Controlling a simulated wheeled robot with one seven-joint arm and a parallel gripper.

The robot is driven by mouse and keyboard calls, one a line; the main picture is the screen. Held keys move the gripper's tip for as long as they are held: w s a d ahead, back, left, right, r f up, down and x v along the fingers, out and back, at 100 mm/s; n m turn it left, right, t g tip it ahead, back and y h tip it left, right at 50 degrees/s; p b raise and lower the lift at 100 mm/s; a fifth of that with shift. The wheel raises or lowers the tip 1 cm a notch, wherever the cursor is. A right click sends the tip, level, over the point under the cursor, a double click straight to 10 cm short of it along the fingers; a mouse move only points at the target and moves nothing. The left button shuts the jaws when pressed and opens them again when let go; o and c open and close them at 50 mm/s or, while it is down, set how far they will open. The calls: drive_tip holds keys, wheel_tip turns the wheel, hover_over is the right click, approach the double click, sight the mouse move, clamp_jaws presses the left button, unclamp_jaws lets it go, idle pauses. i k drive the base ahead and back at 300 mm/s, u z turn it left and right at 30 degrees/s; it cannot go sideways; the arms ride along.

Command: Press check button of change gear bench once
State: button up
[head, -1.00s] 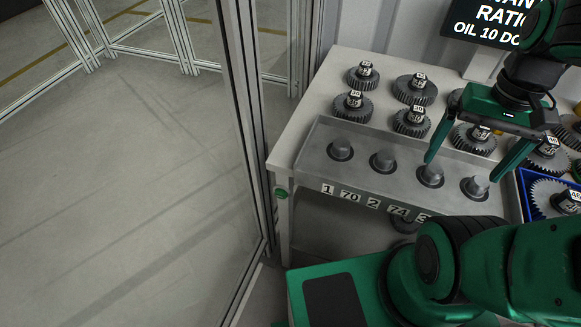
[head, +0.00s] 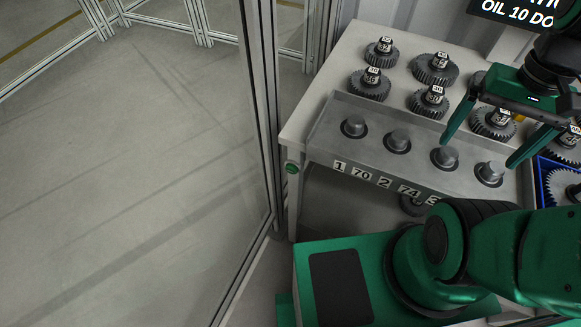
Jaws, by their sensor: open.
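The change gear bench (head: 318,118) is a light table with a grey raised ledge along its front. A small round green button (head: 291,168) sits at the bench's front left corner, below the top; its lettering is too small to read. Several grey knob-like pegs (head: 397,141) stand in a row on the ledge, above number labels (head: 384,182). My gripper (head: 480,152) is open, with its two green fingers spread apart and pointing down over the right part of the ledge. I see nothing between the fingers. It is well to the right of the green button.
Several labelled gears (head: 435,68) stand on the bench behind the ledge. A blue tray (head: 543,184) with a gear is at the right edge. A dark sign (head: 515,13) is at the back. A framed clear partition (head: 262,130) stands left of the bench, with open floor beyond.

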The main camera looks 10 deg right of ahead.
sight(292, 168)
drive_tip(key=u, duration=0.25)
drive_tip(key=k, duration=1.2)
drive_tip(key=u, duration=0.05)
